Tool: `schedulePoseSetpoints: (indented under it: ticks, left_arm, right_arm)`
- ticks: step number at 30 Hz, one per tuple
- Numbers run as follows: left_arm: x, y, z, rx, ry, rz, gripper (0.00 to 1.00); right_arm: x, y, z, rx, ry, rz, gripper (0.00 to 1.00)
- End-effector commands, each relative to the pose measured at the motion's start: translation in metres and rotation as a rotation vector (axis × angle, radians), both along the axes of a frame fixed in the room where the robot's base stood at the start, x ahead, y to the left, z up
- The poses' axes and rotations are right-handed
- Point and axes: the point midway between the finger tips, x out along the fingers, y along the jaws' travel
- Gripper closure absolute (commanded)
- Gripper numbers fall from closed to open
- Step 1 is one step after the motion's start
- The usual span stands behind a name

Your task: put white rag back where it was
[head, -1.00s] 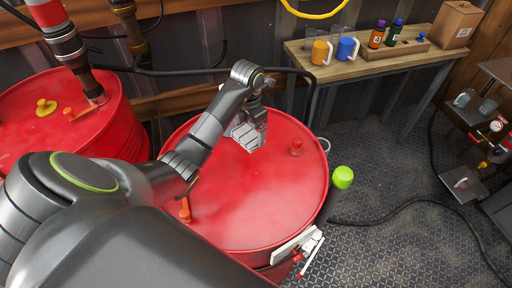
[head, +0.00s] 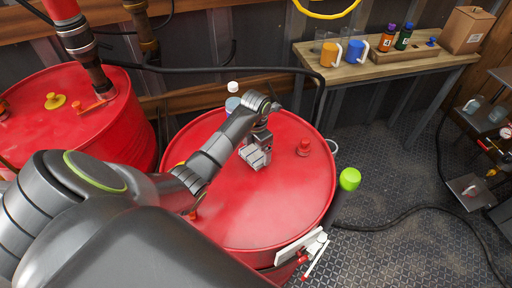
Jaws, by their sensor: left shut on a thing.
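My left gripper (head: 257,158) is just above or at the lid of the nearer red drum (head: 265,205), left of its small red cap. It points down and is shut on a small pale thing, which I take for the white rag. The rag is mostly hidden by the fingers and hard to tell from them. I cannot tell whether it touches the lid. My left arm crosses the drum's left part and hides some of the lid. My right gripper is not in view.
A second red drum (head: 75,125) stands at the left. A lime-green-capped tool (head: 349,179) and a white-and-red part (head: 300,248) are at the near drum's right front. A white-capped bottle (head: 232,88) is behind it. A wooden bench (head: 380,72) holds mugs and bottles. The lid's middle is clear.

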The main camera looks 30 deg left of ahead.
Motion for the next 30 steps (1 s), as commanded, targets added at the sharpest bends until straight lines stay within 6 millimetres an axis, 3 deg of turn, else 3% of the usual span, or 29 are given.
schedulePoseSetpoints:
  ticks: [3, 14, 17, 21, 24, 30]
  left_arm:
    - [0.000, 0.000, 0.000, 0.000, -0.001, 0.000, 0.00]
    - [0.001, 0.000, 0.008, -0.001, -0.003, -0.001, 0.00]
    - [0.001, 0.000, 0.022, 0.000, -0.006, -0.002, 0.00]
    - [0.001, 0.001, 0.055, 0.002, -0.008, -0.002, 0.00]
    - [0.000, 0.000, 0.083, 0.001, -0.003, -0.001, 0.00]
    - [0.000, 0.000, 0.106, -0.001, -0.001, 0.000, 0.00]
  right_arm:
    - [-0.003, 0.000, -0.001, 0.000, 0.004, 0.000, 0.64]
    - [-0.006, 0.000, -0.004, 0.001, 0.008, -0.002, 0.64]
    - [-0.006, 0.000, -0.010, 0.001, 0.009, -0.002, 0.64]
    - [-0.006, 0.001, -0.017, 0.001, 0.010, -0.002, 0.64]
    - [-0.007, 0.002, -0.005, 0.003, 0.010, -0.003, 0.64]
    - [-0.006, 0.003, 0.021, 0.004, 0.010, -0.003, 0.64]
